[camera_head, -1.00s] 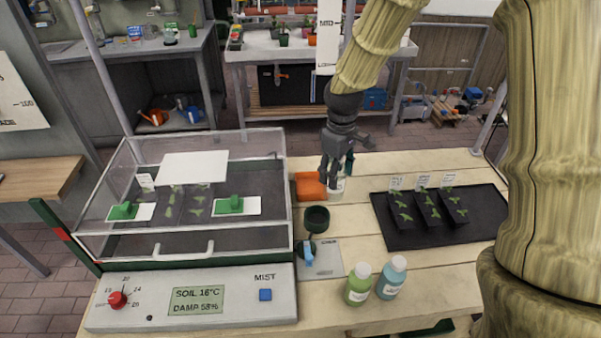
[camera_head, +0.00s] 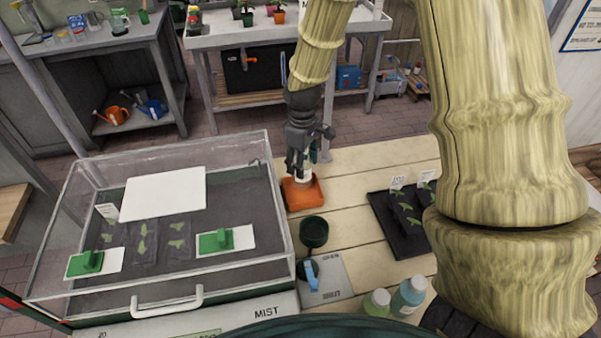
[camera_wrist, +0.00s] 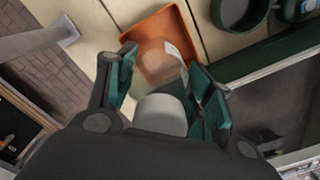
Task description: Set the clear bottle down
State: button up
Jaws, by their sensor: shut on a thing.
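My gripper (camera_head: 303,165) points down over the orange tray (camera_head: 292,201) on the wooden bench. It is shut on the clear bottle (camera_head: 303,175), which shows only as a small pale part below the fingers in the head view. In the wrist view the clear bottle (camera_wrist: 160,112), with a whitish cap, sits between the teal finger pads. Its see-through body overlaps the orange tray (camera_wrist: 150,30). I cannot tell whether the bottle's base touches the tray.
A dark green cup (camera_head: 314,231) stands close in front of the tray. A clear-walled propagator (camera_head: 60,240) is to the left. A black seedling tray (camera_head: 400,230) is to the right. A green bottle (camera_head: 376,303) and a blue bottle (camera_head: 409,297) stand at the front.

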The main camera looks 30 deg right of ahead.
jog(key=shift+s+f, duration=0.2)
jog(key=shift+f, duration=0.8)
jog(key=shift+w+f+p, duration=0.1)
jog(key=shift+f+p, duration=0.45)
jog(key=shift+f, duration=0.9)
jog(key=shift+f, duration=0.15)
jog(key=o, duration=1)
jog(key=shift+r, duration=0.25)
jog(key=shift+r+b, duration=1.5)
jog(key=shift+r, duration=4.4)
